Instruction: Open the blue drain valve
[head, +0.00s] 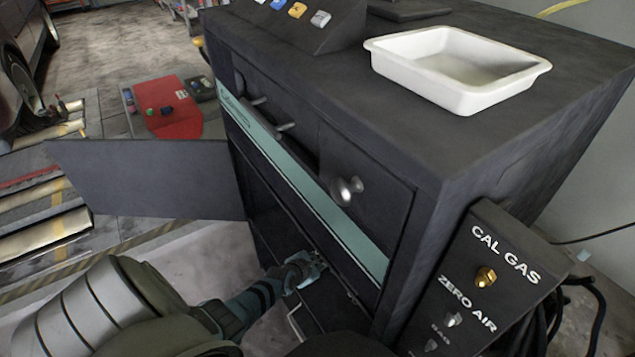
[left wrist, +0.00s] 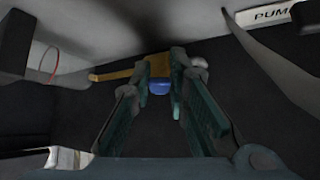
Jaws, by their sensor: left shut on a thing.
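My left gripper (head: 306,268) reaches into the open lower compartment of the dark cabinet (head: 490,110). In the left wrist view, the blue drain valve (left wrist: 160,88) shows as a small blue piece between the fingertips of the left gripper (left wrist: 161,74). The fingers are shut on it. A brass-coloured fitting (left wrist: 115,73) extends left from behind the fingertips. In the head view the valve is hidden by the gripper and cabinet. My right gripper is not in view.
The cabinet door (head: 150,180) stands open to the left. A white tray (head: 460,70) sits on top. The CAL GAS panel (head: 480,280) is at right. In the left wrist view, a PUMP label (left wrist: 275,16) and a thin red loop (left wrist: 50,64) show near the top.

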